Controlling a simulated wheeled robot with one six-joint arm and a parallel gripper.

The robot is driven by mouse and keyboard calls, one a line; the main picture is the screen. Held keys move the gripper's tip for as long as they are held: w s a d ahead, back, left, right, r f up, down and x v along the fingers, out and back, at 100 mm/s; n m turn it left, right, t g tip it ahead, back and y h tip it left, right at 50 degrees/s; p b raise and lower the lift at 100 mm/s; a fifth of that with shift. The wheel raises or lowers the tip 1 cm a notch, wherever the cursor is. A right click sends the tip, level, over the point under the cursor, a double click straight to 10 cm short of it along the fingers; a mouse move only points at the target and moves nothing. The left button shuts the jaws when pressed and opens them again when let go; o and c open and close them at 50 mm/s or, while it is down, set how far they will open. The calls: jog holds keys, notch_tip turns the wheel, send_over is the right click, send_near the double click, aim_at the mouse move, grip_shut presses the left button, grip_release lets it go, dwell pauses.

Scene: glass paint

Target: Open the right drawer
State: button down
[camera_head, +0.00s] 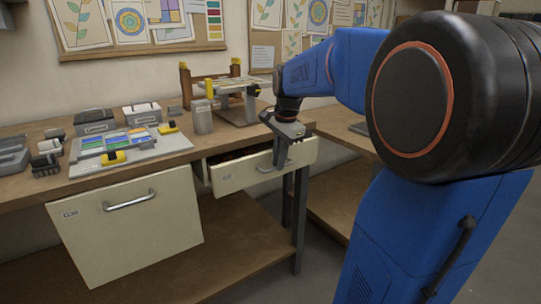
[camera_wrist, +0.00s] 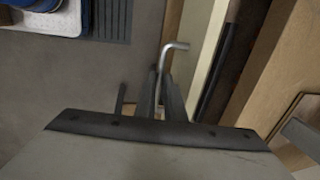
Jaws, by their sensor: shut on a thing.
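The right drawer (camera_head: 240,179) has a cream front with a small label and hangs under the workbench. It stands partly out, with a dark gap showing behind the top of its front. My gripper (camera_head: 290,150) comes down in front of it and is shut on the drawer's handle (camera_head: 268,168), which it partly hides. In the wrist view, the metal handle (camera_wrist: 173,52) runs down between the fingers of my gripper (camera_wrist: 165,92). The drawer's cream front edge (camera_wrist: 203,50) lies just right of the handle there. The drawer's contents cannot be made out.
A larger cream drawer front (camera_head: 100,245) with its own handle (camera_head: 130,200) is at the left. The workbench (camera_head: 30,205) carries a tray of coloured glass pieces (camera_head: 75,171), several boxes and a wooden stand (camera_head: 238,110). A dark bench leg (camera_head: 300,220) stands beside the right drawer.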

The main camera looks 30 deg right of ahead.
jog(key=s, duration=1.6)
jog(key=shift+s+d, duration=0.3)
jog(key=shift+s, duration=0.05)
jog(key=c, duration=1.8)
grip_release()
jog(key=shift+c, duration=0.2)
jog(key=s+r, duration=0.3)
jog(key=r, duration=1.4)
jog(key=shift+s, duration=0.1)
jog(key=s+a+f+n+t, duration=0.1)
jog(key=a+f+n, duration=0.7)
jog(key=f, duration=0.5)
jog(key=s+a+f+n+t, duration=0.1)
jog(key=s+a+f+n, duration=0.1)
jog(key=a+f+n, duration=0.6)
notch_tip(320, 180, down, 5)
jog(key=shift+s+a+f+n+t, duration=0.2)
jog(key=shift+s+n+t, duration=0.1)
jog(key=shift+n, duration=0.4)
